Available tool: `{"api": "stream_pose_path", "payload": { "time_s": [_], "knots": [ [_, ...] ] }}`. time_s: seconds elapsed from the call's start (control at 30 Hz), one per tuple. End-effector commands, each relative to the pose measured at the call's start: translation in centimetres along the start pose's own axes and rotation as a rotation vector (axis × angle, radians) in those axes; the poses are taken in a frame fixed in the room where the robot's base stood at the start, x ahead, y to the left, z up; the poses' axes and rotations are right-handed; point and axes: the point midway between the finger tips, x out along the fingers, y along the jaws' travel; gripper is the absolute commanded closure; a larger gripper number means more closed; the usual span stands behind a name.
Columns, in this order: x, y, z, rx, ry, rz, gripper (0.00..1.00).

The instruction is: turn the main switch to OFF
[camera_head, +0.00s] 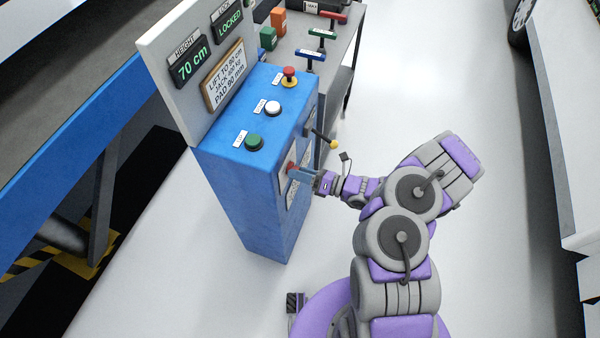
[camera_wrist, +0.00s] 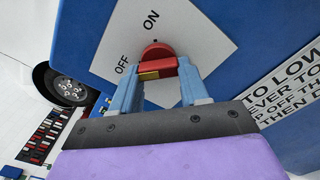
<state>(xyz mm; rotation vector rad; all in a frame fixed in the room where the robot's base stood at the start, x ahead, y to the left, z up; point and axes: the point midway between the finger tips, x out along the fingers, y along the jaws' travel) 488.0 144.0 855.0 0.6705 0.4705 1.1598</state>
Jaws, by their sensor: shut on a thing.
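The main switch is a red rotary knob (camera_wrist: 157,52) on a pale plate (camera_wrist: 195,38) marked ON and OFF, on the side of the blue control cabinet (camera_head: 240,190). In the wrist view, ON is above the knob and OFF is to its left. The knob's red bar runs roughly left to right, with a yellow patch near its left end. My gripper (camera_wrist: 157,72) is shut on the bar, one blue-grey finger at each end.
Green (camera_head: 254,142), white (camera_head: 273,108) and red (camera_head: 289,75) buttons are on the cabinet top. A lever with a yellow ball (camera_head: 334,144) sticks out just above my gripper. A bench with coloured handles (camera_head: 318,55) stands behind. The floor to the right is clear.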

Motion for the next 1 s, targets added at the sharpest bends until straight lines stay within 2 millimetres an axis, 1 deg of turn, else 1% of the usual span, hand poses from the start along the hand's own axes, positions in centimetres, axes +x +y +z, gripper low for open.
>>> {"api": "stream_pose_path", "payload": {
  "time_s": [0.03, 0.2, 0.23, 0.5, 0.77, 0.87, 1.0],
  "knots": [
    [-0.1, -0.3, -0.2, 0.000, 0.006, -0.007, 0.86],
    [-0.1, -0.3, -0.2, 0.000, 0.005, -0.008, 0.86],
    [-0.1, -0.3, -0.2, 0.000, 0.005, -0.008, 0.54],
    [-0.1, -0.1, -0.1, -0.001, 0.001, -0.004, 0.30],
    [-0.2, 0.0, 0.0, -0.002, -0.001, -0.002, 0.30],
    [-0.9, 0.0, 0.1, -0.001, -0.003, -0.004, 0.30],
    [-3.0, 0.1, 0.2, -0.001, -0.004, -0.004, 0.30]
  ]
}}
